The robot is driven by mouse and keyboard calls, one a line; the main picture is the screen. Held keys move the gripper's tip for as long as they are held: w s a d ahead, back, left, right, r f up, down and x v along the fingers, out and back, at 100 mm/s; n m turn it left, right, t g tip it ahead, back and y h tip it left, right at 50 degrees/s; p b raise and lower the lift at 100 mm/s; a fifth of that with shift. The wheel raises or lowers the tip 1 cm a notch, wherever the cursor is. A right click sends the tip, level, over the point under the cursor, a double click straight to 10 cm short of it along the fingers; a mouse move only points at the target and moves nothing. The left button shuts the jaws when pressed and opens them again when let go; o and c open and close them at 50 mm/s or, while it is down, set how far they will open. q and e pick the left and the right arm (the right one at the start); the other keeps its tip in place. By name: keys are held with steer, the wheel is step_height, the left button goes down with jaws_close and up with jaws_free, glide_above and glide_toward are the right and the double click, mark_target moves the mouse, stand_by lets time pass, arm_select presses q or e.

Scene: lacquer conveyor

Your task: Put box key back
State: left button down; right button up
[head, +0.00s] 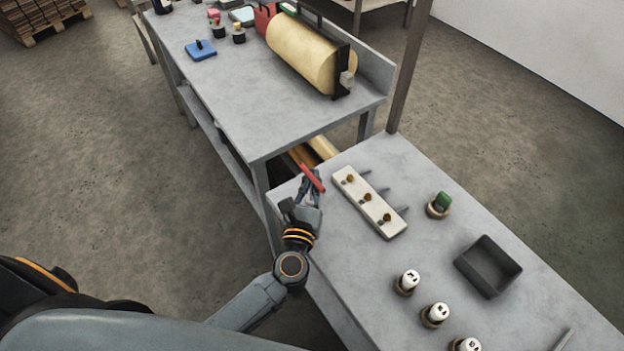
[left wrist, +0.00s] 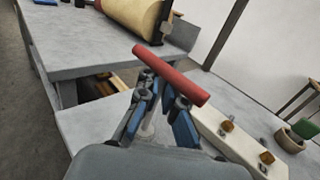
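The box key appears as a red bar (head: 312,178) at my left gripper (head: 308,192), above the near left corner of the right table. In the left wrist view, the red bar (left wrist: 170,75) lies tilted across the tips of my left gripper (left wrist: 163,105). The blue-padded fingers look closed around the part under the bar, and a pale stem shows between them. A white block (head: 357,187) with several brass knobs and grey pegs lies just right of the gripper. My right gripper is not in view.
On the right table (head: 450,255) are a dark open tray (head: 488,266), a green-topped pot (head: 438,205) and several white-capped numbered jars (head: 407,282). The back table (head: 245,95) holds a yellow roll (head: 300,50) and a blue pad (head: 201,50). A gap separates the tables.

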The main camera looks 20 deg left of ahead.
arm_select(q)
steer(key=c, duration=1.9)
jaws_free()
steer(key=o, duration=0.4)
steer(key=shift+f, duration=0.25)
steer(key=s+d+b, duration=0.1)
steer(key=s+b, duration=0.4)
steer(key=s, duration=0.9)
steer(key=shift+d, duration=0.3)
